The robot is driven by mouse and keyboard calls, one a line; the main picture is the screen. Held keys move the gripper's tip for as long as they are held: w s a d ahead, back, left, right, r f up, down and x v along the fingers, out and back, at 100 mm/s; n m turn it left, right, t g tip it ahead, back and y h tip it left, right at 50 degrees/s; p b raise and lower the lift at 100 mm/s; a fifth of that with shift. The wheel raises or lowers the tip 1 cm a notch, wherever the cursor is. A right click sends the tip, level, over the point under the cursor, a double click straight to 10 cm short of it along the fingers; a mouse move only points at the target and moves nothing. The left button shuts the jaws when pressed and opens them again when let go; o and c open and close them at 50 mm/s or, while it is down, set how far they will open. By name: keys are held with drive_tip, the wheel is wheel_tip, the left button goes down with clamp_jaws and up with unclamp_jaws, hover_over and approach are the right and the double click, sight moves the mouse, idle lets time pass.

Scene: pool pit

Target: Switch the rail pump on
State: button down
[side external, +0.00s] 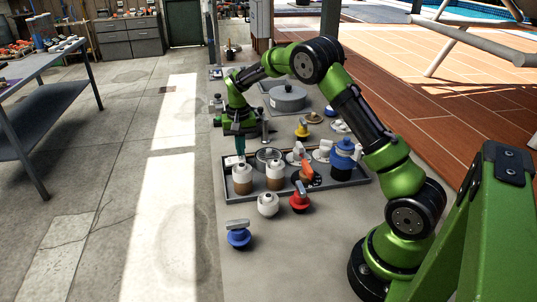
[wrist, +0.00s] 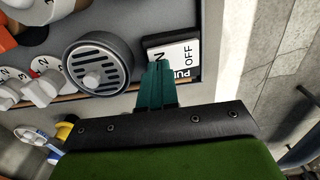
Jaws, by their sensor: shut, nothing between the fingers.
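In the wrist view, a switch unit (wrist: 187,52) has a black top part and a white plate lettered "OFF", with a partly covered "N" and "PU". My gripper (wrist: 158,68) has teal fingers that are shut and empty. Their tips overlap the white plate, covering some lettering. I cannot tell whether they touch it or which way the switch is set. In the side view, my gripper (side external: 239,150) points down at the back left of a grey tray (side external: 231,192). I cannot make out the switch there.
A round slotted grille (wrist: 98,66) lies beside the switch. A red valve (side external: 299,198) and a blue valve (side external: 238,236) stand in front.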

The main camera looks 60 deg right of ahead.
sight(244, 160)
drive_tip(key=shift+f, duration=0.85)
idle(0.3)
drive_tip(key=shift+r, duration=3.55)
drive_tip(key=shift+s+a+f, duration=0.3)
drive_tip(key=shift+s+f, duration=0.25)
drive_tip(key=shift+s, duration=0.25)
drive_tip(key=s+a+r+n+t, duration=0.1)
drive_tip(key=s+a+r, duration=0.3)
drive_tip(key=s, duration=0.4)
drive_tip(key=s+a+r+n+t+y, duration=0.1)
drive_tip(key=s+a+r+n+t, duration=0.1)
drive_tip(key=s+a+r, duration=0.3)
drive_tip(key=s+a+r+n+t+y, duration=0.1)
drive_tip(key=s+a+r+n+t, duration=0.1)
drive_tip(key=s+a+r+t, duration=0.2)
drive_tip(key=s+a+r, duration=0.1)
drive_tip(key=s+a, duration=0.2)
drive_tip(key=s, duration=0.4)
drive_tip(key=shift+s+r, duration=0.15)
drive_tip(key=shift+s, duration=0.2)
